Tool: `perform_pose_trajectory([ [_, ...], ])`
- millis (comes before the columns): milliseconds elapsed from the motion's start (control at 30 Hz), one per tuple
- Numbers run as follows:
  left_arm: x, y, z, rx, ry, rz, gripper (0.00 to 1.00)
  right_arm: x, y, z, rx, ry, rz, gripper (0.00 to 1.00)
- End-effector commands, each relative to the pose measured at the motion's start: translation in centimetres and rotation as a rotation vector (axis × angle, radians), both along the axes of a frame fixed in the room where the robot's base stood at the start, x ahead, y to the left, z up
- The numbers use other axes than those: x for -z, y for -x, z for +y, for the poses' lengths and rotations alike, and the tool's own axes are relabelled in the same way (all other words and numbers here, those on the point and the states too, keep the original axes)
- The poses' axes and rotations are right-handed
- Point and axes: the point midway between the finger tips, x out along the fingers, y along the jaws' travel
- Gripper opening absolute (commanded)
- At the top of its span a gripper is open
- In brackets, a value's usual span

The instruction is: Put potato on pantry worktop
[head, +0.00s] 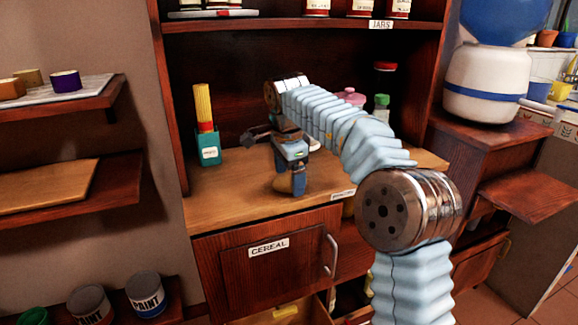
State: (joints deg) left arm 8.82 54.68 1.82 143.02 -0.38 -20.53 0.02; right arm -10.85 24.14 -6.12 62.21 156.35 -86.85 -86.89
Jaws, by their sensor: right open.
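The pantry worktop (226,204) is a light wood surface inside the dark wood cabinet, above the door marked CEREAL. A small brown lump, which looks like the potato (283,184), is on the worktop near its front edge. My right gripper (291,178) points down right over it, with its fingers open around or just beside the potato; I cannot tell whether they touch it. The gripper partly hides the potato. My left gripper is not in view.
A teal box with a yellow-topped item (207,143) stands left on the worktop. Bottles, including a green-capped one (381,106), stand at the back right behind my arm. A shelf marked JARS (280,25) hangs above. The cereal door handle (331,256) protrudes below.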

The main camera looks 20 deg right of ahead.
Motion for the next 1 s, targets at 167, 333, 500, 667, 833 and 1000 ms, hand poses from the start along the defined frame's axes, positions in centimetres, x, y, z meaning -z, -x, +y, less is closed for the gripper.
perform_pose_trajectory([
  [167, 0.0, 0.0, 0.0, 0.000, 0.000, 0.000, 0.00, -2.4, 0.3, 0.3, 0.000, -0.002, -0.005, 0.86],
  [333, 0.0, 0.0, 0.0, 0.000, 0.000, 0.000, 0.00, -6.6, 0.9, 0.7, 0.000, -0.001, -0.005, 0.86],
  [500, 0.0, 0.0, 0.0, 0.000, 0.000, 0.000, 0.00, -9.6, 1.4, 1.0, 0.001, -0.004, -0.003, 0.86],
  [667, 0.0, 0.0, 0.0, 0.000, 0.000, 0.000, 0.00, -10.2, 1.6, 0.6, 0.014, -0.009, 0.008, 0.86],
  [833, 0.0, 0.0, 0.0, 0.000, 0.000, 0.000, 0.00, -11.1, 1.8, 1.0, 0.005, -0.005, 0.001, 0.86],
  [1000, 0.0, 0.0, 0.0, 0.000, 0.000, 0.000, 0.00, -11.6, 1.9, 1.1, 0.001, 0.000, -0.003, 0.86],
])
